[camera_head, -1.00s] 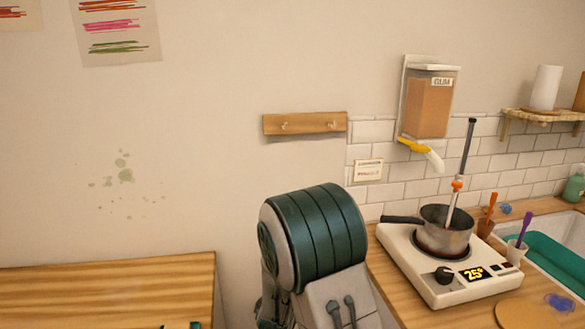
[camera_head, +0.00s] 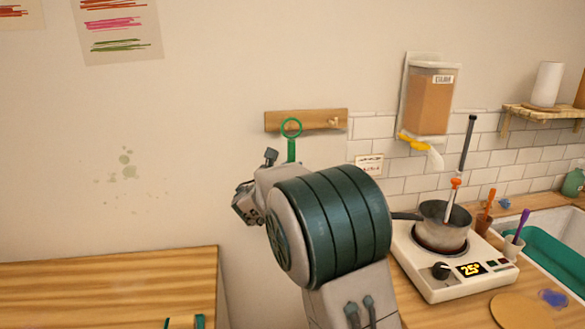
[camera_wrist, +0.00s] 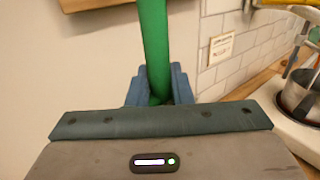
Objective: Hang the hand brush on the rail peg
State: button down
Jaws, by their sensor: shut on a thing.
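The hand brush (camera_head: 291,148) shows as a green handle with a ring at its top. It stands upright above my arm, and the ring overlaps the left part of the wooden rail (camera_head: 306,120) in the head view. I cannot tell whether the ring is around the left peg or in front of it. The right peg (camera_head: 334,121) is bare. In the wrist view my gripper (camera_wrist: 160,92) is shut on the green handle (camera_wrist: 153,45), with the rail (camera_wrist: 85,4) at the top left. The brush's lower part is hidden behind my arm and gripper.
A hot plate (camera_head: 462,267) with a pot (camera_head: 441,228) stands on the right counter. A hopper (camera_head: 430,103) with a yellow spout hangs on the wall above. A wooden table (camera_head: 100,270) is at the lower left.

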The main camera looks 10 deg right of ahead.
jog(key=w+f+p, duration=0.2)
jog(key=w+f, duration=0.1)
jog(key=w, duration=0.6)
jog(key=shift+p, duration=0.35)
dwell(0.6)
dwell(0.6)
jog(key=c, duration=1.2)
grip_release()
